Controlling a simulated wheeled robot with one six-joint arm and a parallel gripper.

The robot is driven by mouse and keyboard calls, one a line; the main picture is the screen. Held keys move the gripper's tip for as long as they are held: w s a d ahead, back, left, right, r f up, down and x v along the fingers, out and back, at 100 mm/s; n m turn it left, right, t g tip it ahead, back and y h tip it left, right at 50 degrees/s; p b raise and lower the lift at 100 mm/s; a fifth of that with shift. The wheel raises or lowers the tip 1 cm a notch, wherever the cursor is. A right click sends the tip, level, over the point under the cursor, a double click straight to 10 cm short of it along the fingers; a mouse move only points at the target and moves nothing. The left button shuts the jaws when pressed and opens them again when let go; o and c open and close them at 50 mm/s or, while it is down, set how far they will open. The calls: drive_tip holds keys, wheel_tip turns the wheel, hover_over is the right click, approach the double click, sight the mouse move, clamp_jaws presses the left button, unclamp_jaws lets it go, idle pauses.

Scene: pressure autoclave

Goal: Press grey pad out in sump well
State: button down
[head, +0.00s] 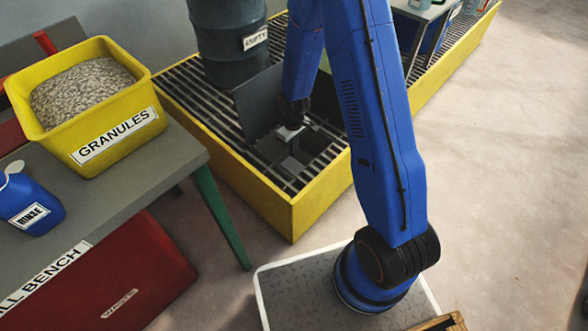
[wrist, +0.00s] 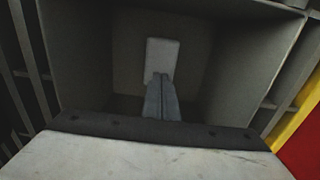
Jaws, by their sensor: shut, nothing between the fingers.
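The sump well (wrist: 215,40) is an open square grey pit, seen from above in the wrist view. The pale grey pad (wrist: 162,55) lies at its bottom, near the middle, as a small upright rectangle in the picture. My gripper (wrist: 160,76) is shut and empty, its two fingers together and pointing down into the well. The fingertips overlap the near edge of the pad in the picture; I cannot tell whether they touch it. In the head view my gripper (head: 291,163) reaches down into the well opening, and the pad cannot be made out there.
A grey plate (head: 257,104) stands upright at the well's left side. Slatted grating (head: 190,92) in a yellow-rimmed bund (head: 300,212) surrounds the opening. A dark drum (head: 228,40) labelled EMPTY stands behind. The bench at left holds a yellow granules tub (head: 113,130) and a blue jug (head: 32,205).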

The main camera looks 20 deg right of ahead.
wheel_tip(320, 180, up, 12)
drive_tip(key=shift+r, duration=0.25)
idle(1.0)
idle(0.4)
